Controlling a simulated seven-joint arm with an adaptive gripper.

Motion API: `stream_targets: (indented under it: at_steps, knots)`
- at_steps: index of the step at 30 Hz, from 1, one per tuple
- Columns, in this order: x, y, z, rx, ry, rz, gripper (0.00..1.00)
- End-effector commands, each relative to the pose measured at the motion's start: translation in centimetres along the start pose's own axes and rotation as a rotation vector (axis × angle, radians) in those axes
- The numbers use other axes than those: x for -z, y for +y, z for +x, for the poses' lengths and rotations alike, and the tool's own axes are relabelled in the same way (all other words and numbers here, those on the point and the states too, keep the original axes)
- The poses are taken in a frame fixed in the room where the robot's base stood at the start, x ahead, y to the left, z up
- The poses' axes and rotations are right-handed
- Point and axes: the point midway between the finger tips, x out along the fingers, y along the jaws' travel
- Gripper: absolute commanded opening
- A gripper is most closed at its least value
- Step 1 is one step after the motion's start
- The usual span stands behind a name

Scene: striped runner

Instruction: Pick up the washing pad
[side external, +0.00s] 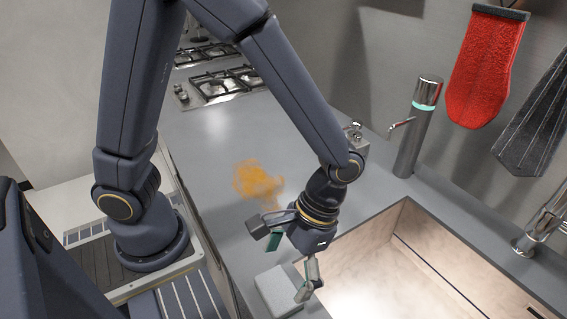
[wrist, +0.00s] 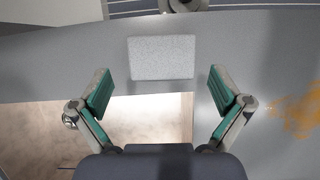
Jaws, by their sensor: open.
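The washing pad (side external: 278,291) is a light grey rectangular block lying flat on the grey counter, beside the left edge of the sink. In the wrist view the pad (wrist: 161,57) lies beyond my fingertips, centred between the two fingers. My gripper (side external: 289,268) is open and empty, with green-lined fingers, close above the counter by the pad. In the side view one finger overlaps the pad's right edge; I cannot tell whether it touches. The open fingers also show in the wrist view (wrist: 160,90), well apart, with the pad not between them.
The sink (side external: 385,270) opens right of the pad. An orange stain (side external: 257,181) marks the counter behind my gripper. A metal soap dispenser (side external: 414,130), a red mitt (side external: 484,68) and a faucet (side external: 543,225) stand or hang along the back. A gas stove (side external: 220,85) is at the far end.

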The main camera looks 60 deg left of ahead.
Motion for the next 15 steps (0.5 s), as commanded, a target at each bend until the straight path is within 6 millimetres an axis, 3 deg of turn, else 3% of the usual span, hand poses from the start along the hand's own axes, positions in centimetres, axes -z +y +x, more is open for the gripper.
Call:
stream_targets:
  at_steps: [5,15]
  knots:
    - [0.1,-0.1,1.3,0.001,-0.002,-0.001,1.00]
    - [0.9,-0.2,5.8,0.001,-0.002,0.000,1.00]
